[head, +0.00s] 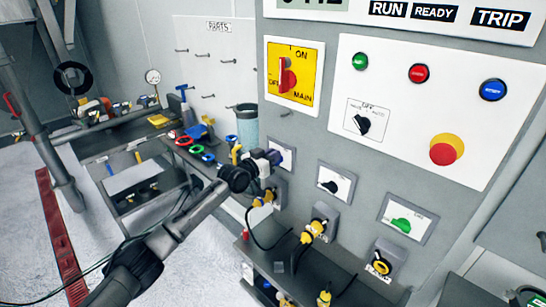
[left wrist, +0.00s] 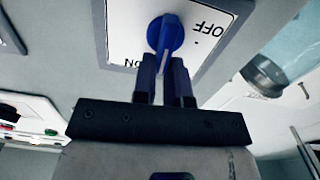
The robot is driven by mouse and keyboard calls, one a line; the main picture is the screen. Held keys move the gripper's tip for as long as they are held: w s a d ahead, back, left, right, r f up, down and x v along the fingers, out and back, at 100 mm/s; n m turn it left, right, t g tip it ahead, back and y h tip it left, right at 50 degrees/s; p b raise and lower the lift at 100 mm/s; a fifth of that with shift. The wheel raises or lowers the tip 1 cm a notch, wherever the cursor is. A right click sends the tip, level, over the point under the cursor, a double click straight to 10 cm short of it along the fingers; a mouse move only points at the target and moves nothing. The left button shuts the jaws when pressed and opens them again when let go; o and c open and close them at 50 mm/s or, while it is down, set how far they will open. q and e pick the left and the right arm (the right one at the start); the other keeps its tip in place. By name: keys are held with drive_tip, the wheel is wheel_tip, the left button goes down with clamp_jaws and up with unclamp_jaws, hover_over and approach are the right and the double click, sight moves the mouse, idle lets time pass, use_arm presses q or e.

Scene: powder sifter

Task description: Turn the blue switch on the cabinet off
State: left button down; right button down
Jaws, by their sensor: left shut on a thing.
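The blue switch (left wrist: 166,34) is a round-based knob on a white plate (left wrist: 125,35) with OFF and ON lettering, upside down in the left wrist view. A pale mark on the knob points down in that view, nearer the ON lettering than OFF. My left gripper (left wrist: 166,75) has its two fingers shut on the knob. In the head view my left gripper (head: 270,158) is at the switch plate (head: 287,155) on the cabinet (head: 310,140) and hides the knob. My right gripper is not in view.
To the right on the cabinet are a black switch (head: 329,186) and a green switch (head: 401,225). Yellow plugs (head: 315,228) with cables sit below. A yellow main switch plate (head: 294,70) is above. A bench with tools (head: 190,140) stands at left.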

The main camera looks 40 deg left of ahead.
use_arm(q)
drive_tip(key=n, duration=0.4)
drive_tip(key=a+f+n, duration=0.1)
drive_tip(key=n, duration=0.4)
drive_tip(key=a+n, duration=0.1)
drive_tip(key=n, duration=0.3)
drive_tip(key=shift+w+a+f, duration=0.1)
drive_tip(key=shift+f, duration=0.2)
drive_tip(key=shift+f+n+p, duration=0.25)
drive_tip(key=shift+n+p, duration=0.05)
drive_tip(key=shift+n, duration=0.7)
drive_tip(key=shift+f+n+p, duration=0.2)
drive_tip(key=shift+n+p, duration=0.05)
drive_tip(key=shift+n, duration=0.75)
drive_tip(key=shift+f, duration=0.1)
drive_tip(key=c, duration=1.2)
unclamp_jaws()
drive_tip(key=shift+o, duration=0.2)
drive_tip(key=shift+a, duration=0.1)
